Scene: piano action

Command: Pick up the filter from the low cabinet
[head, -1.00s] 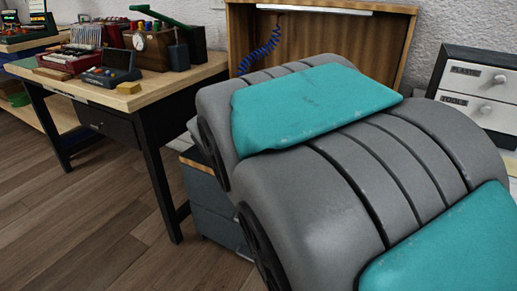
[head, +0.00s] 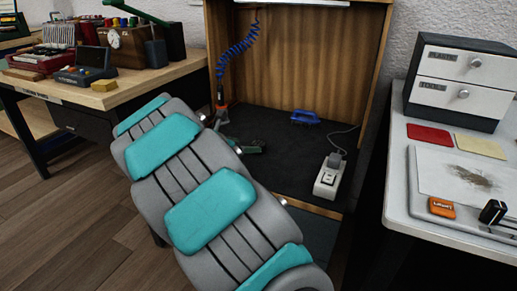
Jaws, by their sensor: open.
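The low cabinet (head: 283,177) has a dark top inside wooden side and back panels. I cannot make out with certainty which thing on it is the filter. A dark green and black item (head: 254,147) lies near its left front, partly hidden by my arm. A blue handled item (head: 304,118) lies toward the back. A white-grey device with a cord (head: 328,180) sits at the right front. My grey arm with teal pads crosses the left and lower middle of the head view. I cannot make out my gripper.
A blue coiled hose (head: 237,50) hangs at the cabinet's left side. A wooden workbench (head: 125,93) with tools stands at left. At right, a white table (head: 407,198) holds a drawer unit (head: 459,82), colored sheets and small items. The cabinet top's middle is clear.

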